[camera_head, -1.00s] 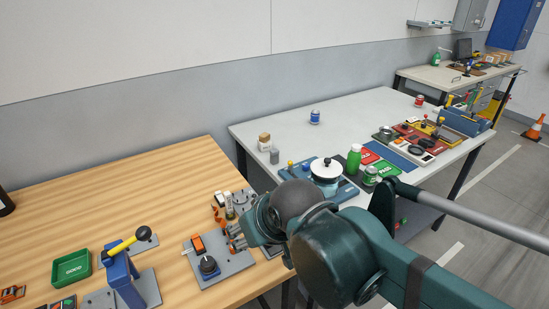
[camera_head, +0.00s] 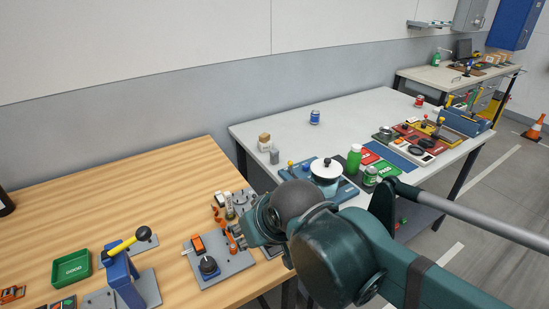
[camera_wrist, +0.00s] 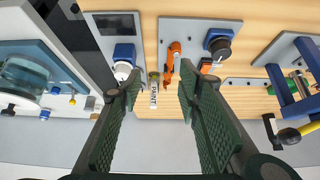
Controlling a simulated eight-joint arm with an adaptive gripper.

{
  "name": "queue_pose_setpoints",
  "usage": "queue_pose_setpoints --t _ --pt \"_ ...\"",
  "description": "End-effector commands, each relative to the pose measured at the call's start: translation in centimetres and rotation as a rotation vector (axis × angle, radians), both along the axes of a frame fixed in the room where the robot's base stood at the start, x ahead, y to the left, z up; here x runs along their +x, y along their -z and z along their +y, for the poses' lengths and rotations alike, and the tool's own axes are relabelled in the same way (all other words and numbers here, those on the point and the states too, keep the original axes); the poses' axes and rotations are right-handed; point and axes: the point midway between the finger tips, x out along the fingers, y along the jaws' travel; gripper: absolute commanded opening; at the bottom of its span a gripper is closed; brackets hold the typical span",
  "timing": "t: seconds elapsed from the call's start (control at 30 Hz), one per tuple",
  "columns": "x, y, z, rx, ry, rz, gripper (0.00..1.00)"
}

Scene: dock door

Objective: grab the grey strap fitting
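My gripper (camera_wrist: 160,82) is open and empty in the wrist view, its two dark green ribbed fingers wide apart. Between and beyond the fingertips lie an orange lever part (camera_wrist: 170,60) on a grey plate and a small labelled tube (camera_wrist: 154,92). I cannot pick out the grey strap fitting with certainty; several grey parts are small or partly covered. In the head view my arm hides most of the gripper, over the right end of the wooden bench (camera_head: 120,195).
A grey plate with a black knob (camera_head: 208,265) stands beside my gripper. A blue stand with a yellow lever (camera_head: 125,243) and a green tray (camera_head: 72,267) are farther left. The white table (camera_head: 345,115) holds a white-lidded pot (camera_head: 325,170). The bench's back middle is clear.

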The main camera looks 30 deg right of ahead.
Motion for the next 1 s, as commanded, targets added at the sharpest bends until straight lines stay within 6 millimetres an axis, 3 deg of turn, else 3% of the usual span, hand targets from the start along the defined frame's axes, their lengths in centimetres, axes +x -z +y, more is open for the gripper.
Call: queue_pose_setpoints --t 0.37,1.0 --pt "1.6 -1.6 -0.7 0.015 0.05 0.019 0.34" --pt "9.8 -6.8 -4.7 0.082 0.32 0.11 0.34"
